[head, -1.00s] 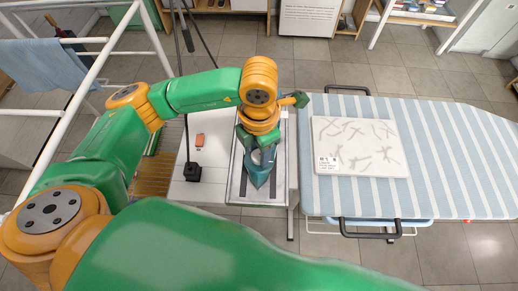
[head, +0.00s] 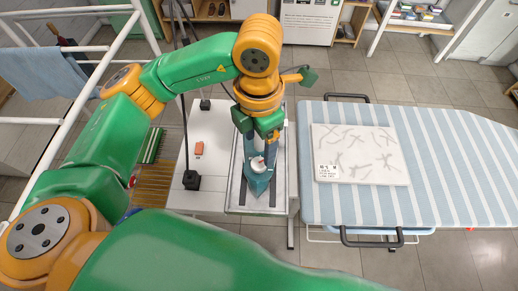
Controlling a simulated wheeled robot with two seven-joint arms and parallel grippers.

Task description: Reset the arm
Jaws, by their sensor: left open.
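My left gripper (head: 262,150) points down over the metal tray at the side of the ironing board. It is open, with its fingers close above and beside a teal iron (head: 259,183). The iron sits on the tray (head: 237,197) with its pointed tip toward the picture's bottom. The gripper hides part of its handle and rear, so I cannot tell whether the fingers touch it. My right gripper is not in view.
An orange-red block (head: 199,148) and a black stand base (head: 191,180) are on the white table (head: 210,190). A white drying rack (head: 75,110) with a blue towel (head: 42,75) stands left.

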